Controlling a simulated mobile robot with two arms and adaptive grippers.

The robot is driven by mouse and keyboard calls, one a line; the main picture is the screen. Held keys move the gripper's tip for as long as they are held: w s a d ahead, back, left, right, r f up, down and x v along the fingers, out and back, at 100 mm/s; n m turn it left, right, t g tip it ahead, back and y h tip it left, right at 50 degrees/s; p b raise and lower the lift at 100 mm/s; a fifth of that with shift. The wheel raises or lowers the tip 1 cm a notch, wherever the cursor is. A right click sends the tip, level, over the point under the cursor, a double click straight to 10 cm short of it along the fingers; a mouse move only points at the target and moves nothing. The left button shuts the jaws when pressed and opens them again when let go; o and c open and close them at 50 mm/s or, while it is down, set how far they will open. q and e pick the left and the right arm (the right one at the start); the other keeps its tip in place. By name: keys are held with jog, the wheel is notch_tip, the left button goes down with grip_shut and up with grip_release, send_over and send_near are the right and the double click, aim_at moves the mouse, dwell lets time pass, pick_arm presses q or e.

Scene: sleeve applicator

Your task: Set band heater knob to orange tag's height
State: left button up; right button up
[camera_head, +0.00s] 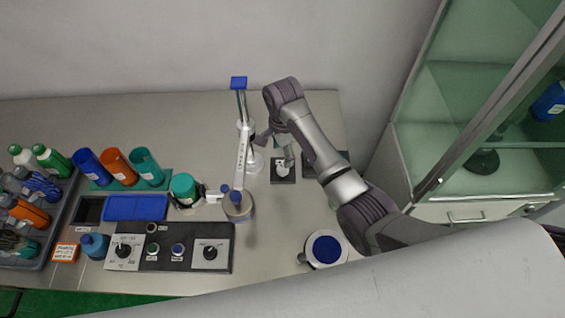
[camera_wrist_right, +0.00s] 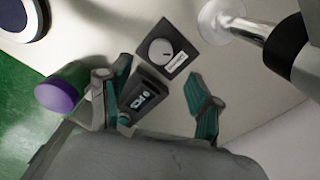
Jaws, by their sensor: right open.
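The orange-bordered tag (camera_head: 65,252) stands at the left front of the bench, beside the blue container; its print is too small to read. A control panel (camera_head: 170,262) beside it carries a left knob (camera_head: 124,252) and a right knob (camera_head: 210,253), each on a pale plate. I cannot tell from the lettering which one is the band heater knob. My right gripper is open and empty in the right wrist view (camera_wrist_right: 158,100). My left gripper is not in view.
A white upright stand with a blue top (camera_head: 239,83) rises mid-bench. A teal cup (camera_head: 184,188) is beside it. A blue-topped round pot (camera_head: 327,250) sits at front right. Coloured cups (camera_head: 118,165) and a bottle tray (camera_head: 62,230) fill the left. A glass cabinet (camera_head: 470,110) stands right.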

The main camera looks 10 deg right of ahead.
aim_at(283, 168)
notch_tip(283, 168, down, 6)
jog(key=shift+f, duration=0.85)
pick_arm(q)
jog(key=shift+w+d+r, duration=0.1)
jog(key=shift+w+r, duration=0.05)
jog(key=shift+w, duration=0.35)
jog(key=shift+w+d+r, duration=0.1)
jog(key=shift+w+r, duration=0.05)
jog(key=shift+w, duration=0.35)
pick_arm(e)
jog(key=shift+w, duration=0.1)
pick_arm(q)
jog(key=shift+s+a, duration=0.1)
pick_arm(e)
jog(key=shift+c, duration=0.4)
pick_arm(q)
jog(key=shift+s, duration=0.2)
pick_arm(e)
jog(key=c, duration=1.1)
